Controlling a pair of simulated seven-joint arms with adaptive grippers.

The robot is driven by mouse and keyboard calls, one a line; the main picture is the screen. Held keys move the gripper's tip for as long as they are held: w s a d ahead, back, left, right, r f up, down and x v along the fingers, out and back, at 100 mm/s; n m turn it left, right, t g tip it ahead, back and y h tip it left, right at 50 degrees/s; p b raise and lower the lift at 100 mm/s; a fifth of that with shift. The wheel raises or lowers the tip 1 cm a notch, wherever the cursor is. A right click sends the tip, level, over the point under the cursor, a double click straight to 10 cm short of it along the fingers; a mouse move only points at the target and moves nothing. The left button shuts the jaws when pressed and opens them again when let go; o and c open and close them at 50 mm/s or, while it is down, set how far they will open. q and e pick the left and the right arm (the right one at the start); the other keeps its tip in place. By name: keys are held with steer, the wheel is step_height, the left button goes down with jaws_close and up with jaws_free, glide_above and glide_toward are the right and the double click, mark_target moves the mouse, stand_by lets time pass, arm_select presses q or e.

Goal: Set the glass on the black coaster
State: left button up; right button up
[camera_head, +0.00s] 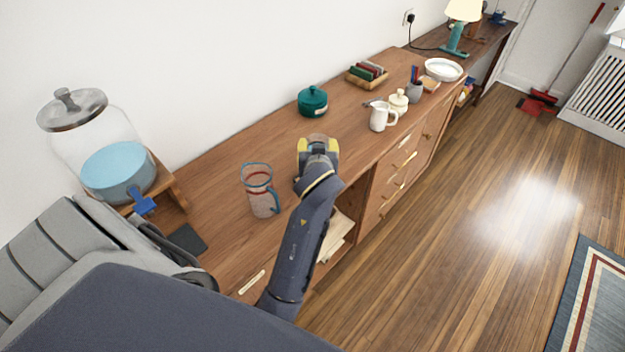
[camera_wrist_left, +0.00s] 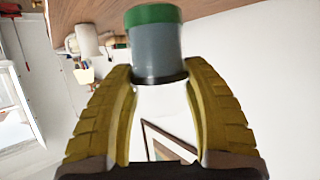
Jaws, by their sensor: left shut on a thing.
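My left gripper (camera_head: 318,145) is over the wooden cabinet top, to the right of a clear pitcher. In the left wrist view its yellow fingers (camera_wrist_left: 158,76) are shut on the sides of a glass (camera_wrist_left: 156,50) with a grey body, green end and dark rim. The green end points towards the wood. I cannot tell whether the glass touches the wood. In the head view the gripper hides most of it. The black coaster (camera_head: 187,240) appears as a flat dark square at the left end of the cabinet top, well left of the gripper. My right gripper is not in view.
The clear pitcher (camera_head: 260,190) with a blue handle stands between gripper and coaster. A large glass dispenser (camera_head: 118,170) on a wooden stand (camera_head: 168,188) is behind the coaster. A teal pot (camera_head: 313,101) and white mug (camera_head: 379,116) stand farther right.

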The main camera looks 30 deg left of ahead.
arm_select(q)
steer(key=f, duration=0.1)
steer(key=a+f, duration=0.1)
steer(key=f, duration=0.2)
steer(key=shift+s+a+f, duration=0.15)
steer(key=shift+s+f, duration=0.15)
steer(key=shift+s, duration=0.1)
steer(key=shift+f, duration=0.7)
steer(key=shift+f, duration=0.1)
steer(key=o, duration=1.4)
steer(key=shift+f, duration=0.1)
steer(key=shift+o, duration=0.2)
steer(key=shift+r, duration=0.25)
steer(key=shift+v, duration=2.75)
